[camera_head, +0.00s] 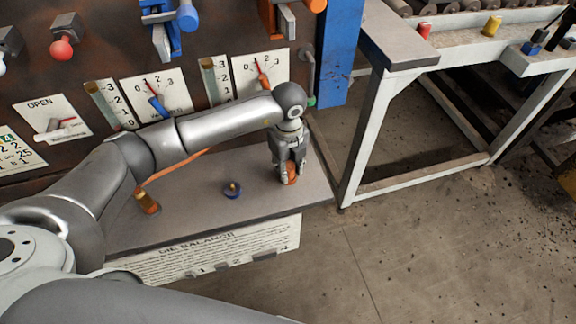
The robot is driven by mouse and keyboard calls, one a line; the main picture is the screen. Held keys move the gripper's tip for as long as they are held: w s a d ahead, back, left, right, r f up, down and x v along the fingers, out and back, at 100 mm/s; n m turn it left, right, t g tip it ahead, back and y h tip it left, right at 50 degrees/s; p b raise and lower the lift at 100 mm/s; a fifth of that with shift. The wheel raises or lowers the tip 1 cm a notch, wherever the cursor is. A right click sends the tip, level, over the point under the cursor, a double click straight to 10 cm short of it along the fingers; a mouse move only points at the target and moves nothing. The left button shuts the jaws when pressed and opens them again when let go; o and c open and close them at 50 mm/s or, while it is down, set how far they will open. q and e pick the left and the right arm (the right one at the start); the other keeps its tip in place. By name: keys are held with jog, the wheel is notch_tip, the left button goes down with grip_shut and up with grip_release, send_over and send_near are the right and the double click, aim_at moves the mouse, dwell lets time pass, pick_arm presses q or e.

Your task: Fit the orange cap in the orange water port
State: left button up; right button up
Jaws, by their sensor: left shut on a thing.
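My left gripper (290,170) points down over the right end of the grey shelf (190,215). It is shut on a small orange piece, likely the orange cap (292,179), which shows between the fingers close to the shelf top. Whether the cap touches the shelf I cannot tell. An orange and brass fitting (146,202) is at the left of the shelf, near the end of an orange strip or hose, partly behind my arm. I cannot tell for certain whether it is the orange water port. My right gripper is not in view.
Behind is a brown panel with dials (260,72), a blue valve (163,30), an orange one (285,18) and a red knob (62,49). A white-legged bench (362,135) stands right. The shelf between fitting and gripper is mostly clear.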

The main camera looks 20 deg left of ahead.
pick_arm(q)
jog(key=shift+f, duration=0.15)
jog(key=o, duration=0.9)
jog(key=shift+r, duration=3.75)
